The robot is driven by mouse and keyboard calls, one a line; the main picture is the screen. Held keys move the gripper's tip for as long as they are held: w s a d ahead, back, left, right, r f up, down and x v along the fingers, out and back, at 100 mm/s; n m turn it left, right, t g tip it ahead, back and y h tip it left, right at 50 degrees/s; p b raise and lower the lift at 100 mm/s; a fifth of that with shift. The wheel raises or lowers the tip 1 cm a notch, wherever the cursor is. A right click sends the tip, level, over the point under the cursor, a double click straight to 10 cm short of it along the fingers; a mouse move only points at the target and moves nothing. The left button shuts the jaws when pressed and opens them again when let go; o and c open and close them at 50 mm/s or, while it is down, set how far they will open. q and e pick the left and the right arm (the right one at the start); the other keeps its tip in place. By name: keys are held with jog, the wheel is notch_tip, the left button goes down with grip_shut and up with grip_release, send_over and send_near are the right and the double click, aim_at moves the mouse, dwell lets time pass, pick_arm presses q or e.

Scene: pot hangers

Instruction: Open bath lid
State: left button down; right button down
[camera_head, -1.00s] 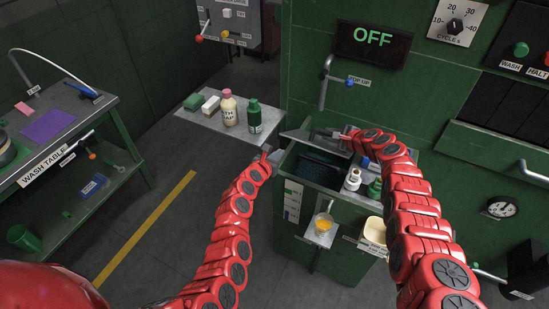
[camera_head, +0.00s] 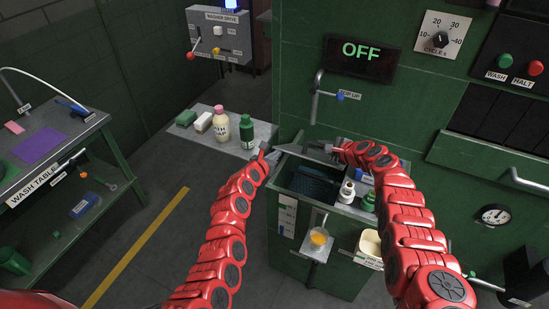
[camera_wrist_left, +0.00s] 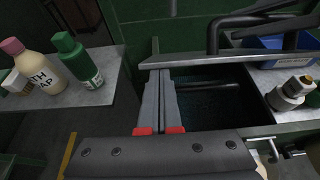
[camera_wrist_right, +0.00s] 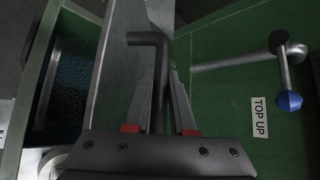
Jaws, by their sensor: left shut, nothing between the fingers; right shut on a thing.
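The bath (camera_head: 318,203) is a green cabinet with an open top. Dark water shows inside, also in the right wrist view. The grey metal bath lid (camera_head: 300,151) is raised along the back of the opening, tilted up. It is the grey panel in the right wrist view (camera_wrist_right: 112,75). My right gripper (camera_head: 337,149) is shut on the lid's dark bent handle (camera_wrist_right: 145,39), which runs between its fingers. My left gripper (camera_head: 263,153) is shut and empty at the bath's left corner. In the left wrist view its fingers (camera_wrist_left: 165,76) reach toward the lid's left end (camera_wrist_left: 149,62).
A side shelf (camera_head: 228,147) left of the bath holds a white and a green bottle, with blocks. The top-up tap (camera_head: 317,90) is on the wall behind. A wash table (camera_head: 72,160) stands far left.

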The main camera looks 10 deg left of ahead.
jog(key=c, duration=0.8)
grip_release()
jog(key=shift+s+a+f, duration=0.1)
jog(key=shift+s+f, duration=0.1)
jog(key=shift+f, duration=0.15)
pick_arm(q)
jog(key=shift+w+r, duration=0.15)
jog(key=shift+r, duration=0.25)
pick_arm(e)
jog(key=shift+o, duration=0.2)
